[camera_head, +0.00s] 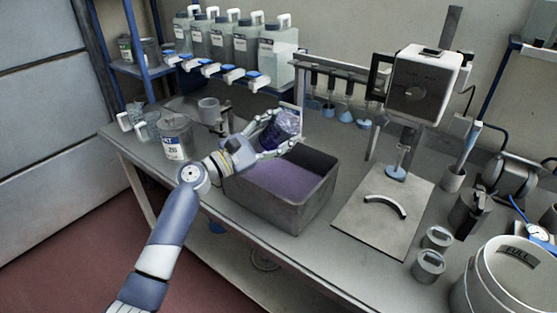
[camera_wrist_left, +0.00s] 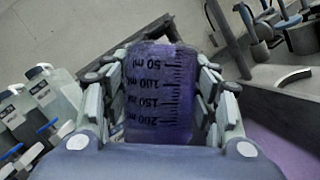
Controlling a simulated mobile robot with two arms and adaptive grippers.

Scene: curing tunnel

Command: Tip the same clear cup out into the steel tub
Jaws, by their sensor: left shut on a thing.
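My left gripper (camera_head: 282,137) is shut on a clear cup (camera_head: 286,123) above the back left part of the steel tub (camera_head: 312,195). The cup has a ml scale and looks purple inside; in the left wrist view the cup (camera_wrist_left: 160,95) sits between both fingers (camera_wrist_left: 160,108). It is tilted, and its printed scale shows upside down with 50 ml uppermost. I cannot tell how much is in it, and no pouring stream shows. The tub holds a purple layer and also shows in the wrist view (camera_wrist_left: 283,110). My right gripper is not in view.
A lidded tin (camera_head: 175,138) and a grey cup (camera_head: 209,110) stand left of the tub. Several white jugs (camera_head: 278,55) line the back shelf. A stand with a white box head (camera_head: 423,85) and base plate (camera_head: 365,220) is to the right. A white bucket (camera_head: 505,280) stands front right.

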